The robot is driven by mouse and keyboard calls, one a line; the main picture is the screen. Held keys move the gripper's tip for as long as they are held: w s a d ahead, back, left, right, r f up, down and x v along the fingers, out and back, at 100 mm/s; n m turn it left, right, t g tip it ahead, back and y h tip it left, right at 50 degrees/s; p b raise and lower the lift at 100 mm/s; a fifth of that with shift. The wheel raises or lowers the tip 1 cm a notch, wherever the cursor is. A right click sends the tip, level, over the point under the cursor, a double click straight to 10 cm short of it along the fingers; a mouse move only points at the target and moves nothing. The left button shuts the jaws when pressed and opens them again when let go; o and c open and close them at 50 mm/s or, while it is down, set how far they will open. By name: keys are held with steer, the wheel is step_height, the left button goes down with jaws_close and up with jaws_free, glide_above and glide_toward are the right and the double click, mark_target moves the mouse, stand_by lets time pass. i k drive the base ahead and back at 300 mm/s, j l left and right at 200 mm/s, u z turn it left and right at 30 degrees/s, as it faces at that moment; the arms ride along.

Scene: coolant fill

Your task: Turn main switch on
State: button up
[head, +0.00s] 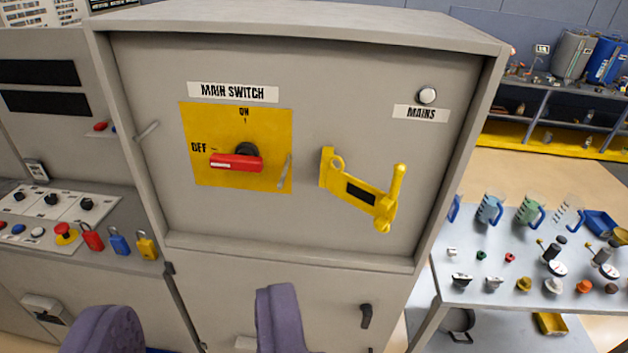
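The main switch is a red rotary handle (236,162) on a yellow plate (215,125) on the grey cabinet front. The handle lies roughly horizontal, with its white-marked end to the left near the OFF label; ON is printed above it. A "MAIN SWITCH" label (233,92) sits over the plate. My gripper (192,318) shows as two purple fingers at the bottom edge, spread wide apart with nothing seen between them. It is below the switch and apart from it.
A yellow hasp-like bracket (362,190) sticks out right of the switch. A pale MAINS lamp (427,95) is at upper right. A control panel with padlocks (119,242) stands left. A table (490,296) with jugs and parts stands right. The cabinet's raised frame (480,130) borders the panel.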

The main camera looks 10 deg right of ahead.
mark_target(246, 158)
steer(key=l+u, duration=0.1)
steer(key=u, duration=0.25)
steer(key=l+u, duration=0.15)
steer(key=u, duration=0.2)
steer(key=i+l+u, duration=0.1)
steer(key=u, duration=0.2)
steer(key=l+u, duration=0.15)
steer(key=l, duration=0.25)
steer(key=l+u, duration=0.2)
steer(key=l, duration=0.2)
steer(key=k+l+u, duration=0.15)
steer(key=l, duration=0.25)
steer(key=l+u, duration=0.2)
steer(key=l, duration=0.25)
steer(key=k+l+u, duration=0.15)
steer(key=l, duration=0.2)
steer(key=k+l, duration=0.15)
steer(key=l, duration=0.25)
steer(key=k+l, duration=0.1)
steer(key=l, duration=0.35)
steer(key=k+l, duration=0.15)
steer(key=l, duration=0.25)
steer(key=k+l, duration=0.1)
steer(key=l, duration=0.3)
steer(key=l+u, duration=0.05)
